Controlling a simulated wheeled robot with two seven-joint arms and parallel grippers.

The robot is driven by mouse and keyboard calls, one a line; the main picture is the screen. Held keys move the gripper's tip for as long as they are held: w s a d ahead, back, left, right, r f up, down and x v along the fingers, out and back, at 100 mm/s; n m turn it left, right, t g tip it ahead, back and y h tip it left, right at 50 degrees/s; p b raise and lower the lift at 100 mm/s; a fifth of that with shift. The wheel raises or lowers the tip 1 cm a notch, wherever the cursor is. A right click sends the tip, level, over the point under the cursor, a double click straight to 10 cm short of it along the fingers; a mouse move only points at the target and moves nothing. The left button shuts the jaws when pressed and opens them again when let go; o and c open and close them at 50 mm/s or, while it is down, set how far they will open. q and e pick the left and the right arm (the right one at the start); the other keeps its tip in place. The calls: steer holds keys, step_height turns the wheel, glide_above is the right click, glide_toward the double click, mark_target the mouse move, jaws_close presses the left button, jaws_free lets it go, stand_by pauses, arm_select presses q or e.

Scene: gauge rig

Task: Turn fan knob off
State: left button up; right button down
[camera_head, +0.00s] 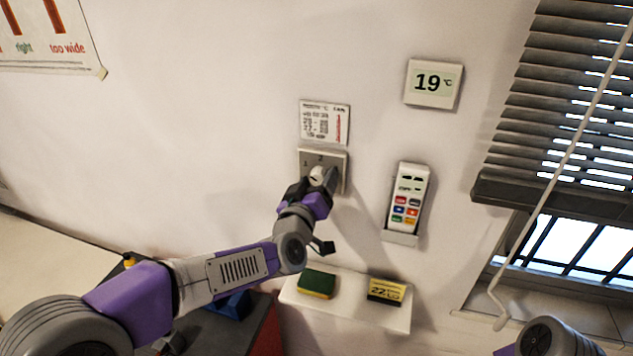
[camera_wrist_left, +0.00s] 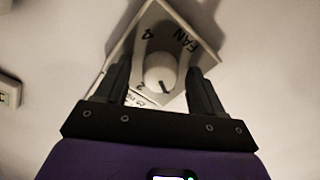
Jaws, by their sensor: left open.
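The fan knob (camera_head: 317,174) is a round white knob on a grey wall plate (camera_head: 335,158). In the left wrist view the knob (camera_wrist_left: 160,72) carries a dark pointer line, and the plate (camera_wrist_left: 187,28) reads "FAN" with numbers around the knob. My left gripper (camera_head: 318,184) is at the plate and covers its lower part in the head view. In the left wrist view its two fingers (camera_wrist_left: 160,88) are open, one on each side of the knob, with gaps showing. Whether a fingertip touches the plate I cannot tell. My right gripper is out of view.
A label card (camera_head: 325,122) is above the plate. A remote (camera_head: 408,197) in a wall holder and a 19 °C display (camera_head: 433,83) are to the right. A shelf (camera_head: 345,309) below holds a sponge (camera_head: 316,283) and a yellow-black box (camera_head: 386,291). Blinds (camera_head: 560,110) hang at far right.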

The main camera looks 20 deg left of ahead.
arm_select(q)
steer(key=shift+c, duration=0.3)
steer(key=c, duration=1)
steer(key=n+b, duration=0.2)
steer(key=shift+f+b, duration=0.2)
steer(key=shift+b, duration=0.15)
steer(key=n+b, duration=0.2)
steer(key=shift+n, duration=0.4)
steer(key=n+b, duration=0.3)
steer(key=shift+r+n, duration=0.1)
steer(key=shift+n, duration=0.2)
steer(key=shift+r+n+b, duration=0.1)
steer(key=shift+n+b, duration=0.7)
steer(key=shift+n, duration=0.9)
